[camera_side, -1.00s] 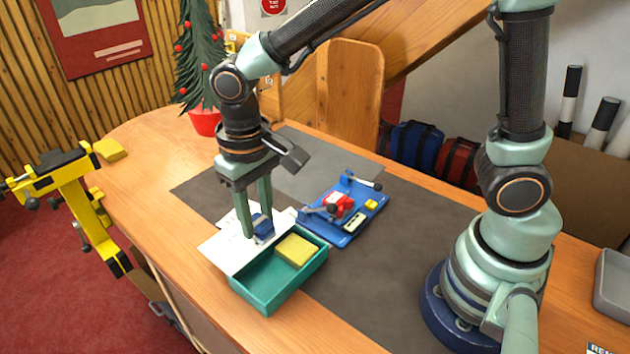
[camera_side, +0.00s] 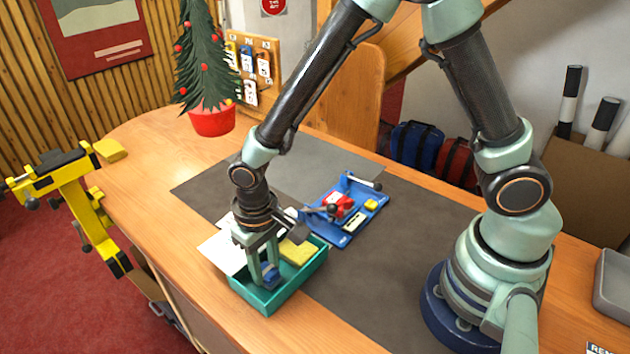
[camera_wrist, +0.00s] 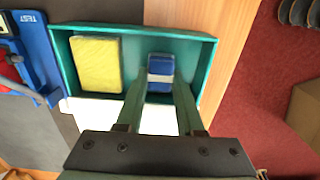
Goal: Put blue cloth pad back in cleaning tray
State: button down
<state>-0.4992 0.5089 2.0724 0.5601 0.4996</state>
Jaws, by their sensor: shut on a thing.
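The blue cloth pad (camera_side: 270,271) is between the fingertips of my gripper (camera_side: 265,276), inside the walls of the green cleaning tray (camera_side: 306,279). In the wrist view the pad (camera_wrist: 160,66) is blue with a pale band, and my gripper (camera_wrist: 160,92) is shut on it. The pad is over the half of the tray (camera_wrist: 196,47) without the yellow sponge. I cannot tell whether the pad touches the tray floor. A yellow sponge (camera_side: 297,252) lies in the other half of the tray; it also shows in the wrist view (camera_wrist: 97,64).
White paper (camera_side: 222,252) lies beside the tray, partly hidden by my gripper. A blue fixture (camera_side: 345,212) with red and yellow parts stands on the dark mat behind the tray. A yellow block (camera_side: 110,149) lies at the table's far left.

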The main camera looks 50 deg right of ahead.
aim_at(265, 269)
jog(key=shift+f, duration=0.15)
jog(key=c, duration=0.5)
grip_release()
jog(key=shift+c, duration=0.2)
notch_tip(265, 269, up, 11)
jog(key=s+d+r+t, duration=0.2)
jog(key=d+r, duration=0.4)
jog(key=d, duration=0.3)
jog(key=s+d+r+t, duration=0.1)
jog(key=d+r+t, duration=0.2)
jog(key=d+r, duration=0.3)
jog(key=shift+s+d+t, duration=0.3)
jog(key=shift+s+d, duration=0.05)
jog(key=shift+d, duration=1)
